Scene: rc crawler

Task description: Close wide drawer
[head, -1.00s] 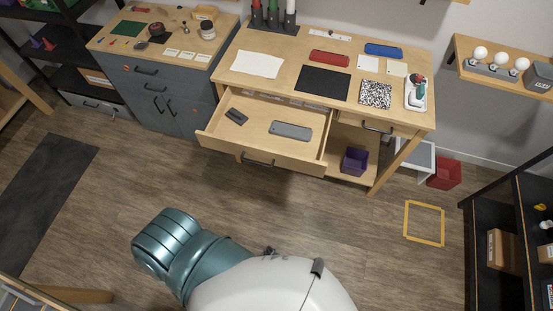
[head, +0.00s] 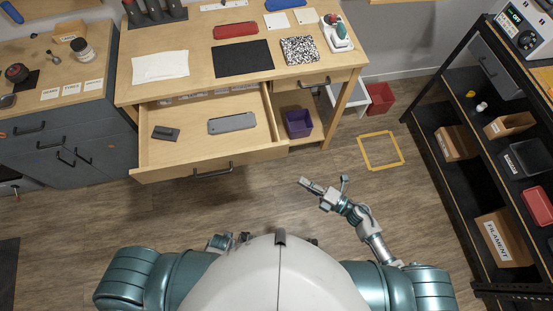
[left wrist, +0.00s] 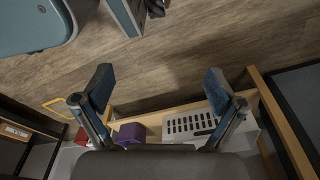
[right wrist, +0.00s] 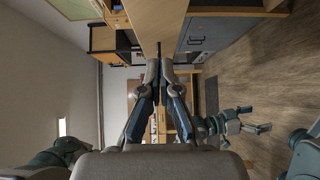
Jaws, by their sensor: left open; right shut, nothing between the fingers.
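The wide drawer (head: 212,165) of the wooden desk is pulled out in the head view. Its front has a dark handle (head: 213,171). A grey flat case (head: 231,123) and a small dark block (head: 165,133) lie inside. My right gripper (head: 306,184) is shut and empty, in front of and to the right of the drawer, apart from it. Its fingers meet in the right wrist view (right wrist: 159,66). My left gripper (head: 222,242) is mostly hidden by my body in the head view. In the left wrist view (left wrist: 158,90) its fingers are spread and empty.
The desk top (head: 190,88) holds a black mat, papers and tools. A purple bin (head: 298,123) stands on the shelf right of the drawer. A yellow floor frame (head: 381,150) and black shelving (head: 440,165) are to the right. The floor before the drawer is clear.

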